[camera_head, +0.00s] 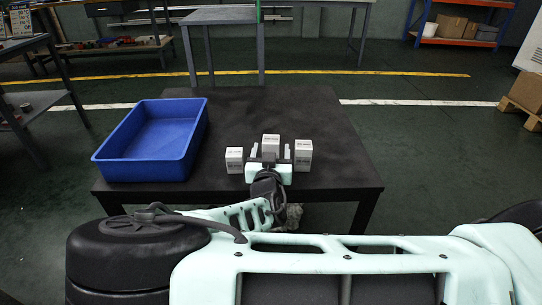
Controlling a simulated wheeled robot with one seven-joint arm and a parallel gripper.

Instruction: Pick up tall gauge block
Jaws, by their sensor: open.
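Three white gauge blocks stand upright on the dark table: a left block (234,160), a middle block (271,142) and a right block (303,155). The left block looks shorter than the right one. The middle block's top is highest in the picture, but its lower part is hidden behind my gripper, so I cannot tell for sure which is tallest. My gripper (271,151) is open, its two fingers apart, pointing away over the table. In the picture the middle block shows between the fingertips; I cannot tell whether it is between them or beyond. The fingers hold nothing visible.
A blue tray (193,147) sits on the left of the table (338,172) and looks empty. The table's right side and far middle are clear. Other workbenches and shelves stand farther back, and a shelf unit (30,100) stands at left.

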